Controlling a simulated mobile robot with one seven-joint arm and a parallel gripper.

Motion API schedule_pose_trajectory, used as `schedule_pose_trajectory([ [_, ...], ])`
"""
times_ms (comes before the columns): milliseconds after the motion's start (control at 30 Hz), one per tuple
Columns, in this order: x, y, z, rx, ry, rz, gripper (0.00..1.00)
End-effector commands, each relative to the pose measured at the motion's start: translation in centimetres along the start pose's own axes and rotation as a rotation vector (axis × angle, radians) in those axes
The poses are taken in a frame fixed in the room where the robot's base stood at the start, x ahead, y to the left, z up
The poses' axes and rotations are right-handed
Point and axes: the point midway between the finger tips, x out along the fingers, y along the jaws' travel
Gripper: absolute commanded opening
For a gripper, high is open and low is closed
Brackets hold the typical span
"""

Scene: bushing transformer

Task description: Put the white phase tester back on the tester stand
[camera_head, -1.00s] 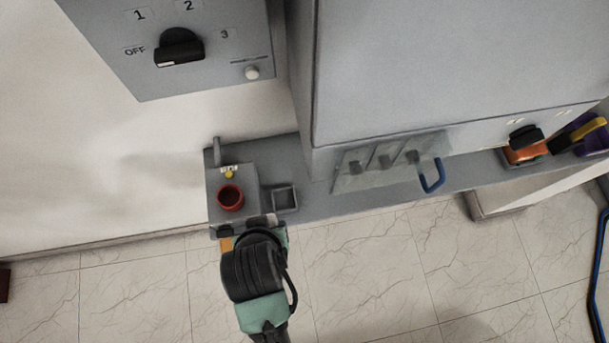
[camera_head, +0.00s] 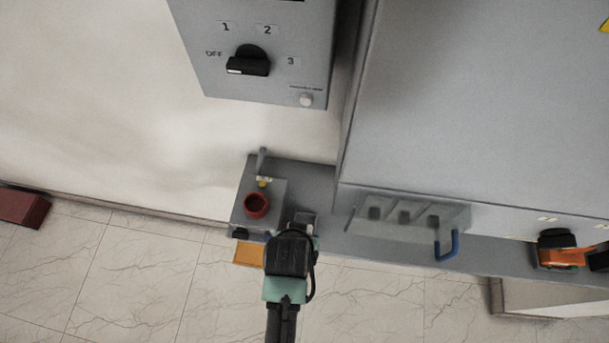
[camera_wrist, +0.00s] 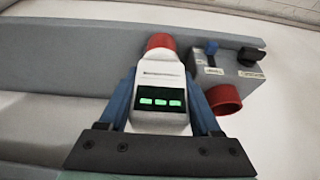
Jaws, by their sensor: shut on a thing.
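The white phase tester (camera_wrist: 160,82) has a red tip and a dark display with green marks. In the wrist view my gripper (camera_wrist: 161,98) is shut on it, one blue finger on each side. In the head view my gripper (camera_head: 293,235) is over the ledge, just right of a grey box, and hides the tester. A small square grey holder (camera_head: 306,217), which may be the tester stand, is partly hidden right behind the gripper. I cannot tell whether the tester touches it.
The grey box (camera_head: 244,217) bears a red ring (camera_head: 256,205) and an upright lever; the ring also shows in the wrist view (camera_wrist: 223,99). A blue handle (camera_head: 446,246) sticks out at the right. An orange plate (camera_head: 248,254) sits below the box.

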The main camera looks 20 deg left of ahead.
Motion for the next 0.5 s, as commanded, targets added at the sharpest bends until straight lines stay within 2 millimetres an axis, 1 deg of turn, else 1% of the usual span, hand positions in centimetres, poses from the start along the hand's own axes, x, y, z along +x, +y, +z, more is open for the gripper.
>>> schedule_pose_trajectory([
  [33,0.1,-0.1,-1.5,0.001,0.004,-0.001,0.00],
  [100,0.7,0.0,-2.7,0.001,0.004,0.000,0.00],
  [200,1.4,-0.1,-4.0,0.001,0.002,-0.001,0.00],
  [467,2.2,0.0,-5.9,0.000,0.003,0.000,0.00],
  [500,2.6,0.0,-5.8,0.000,-0.001,0.000,0.00],
])
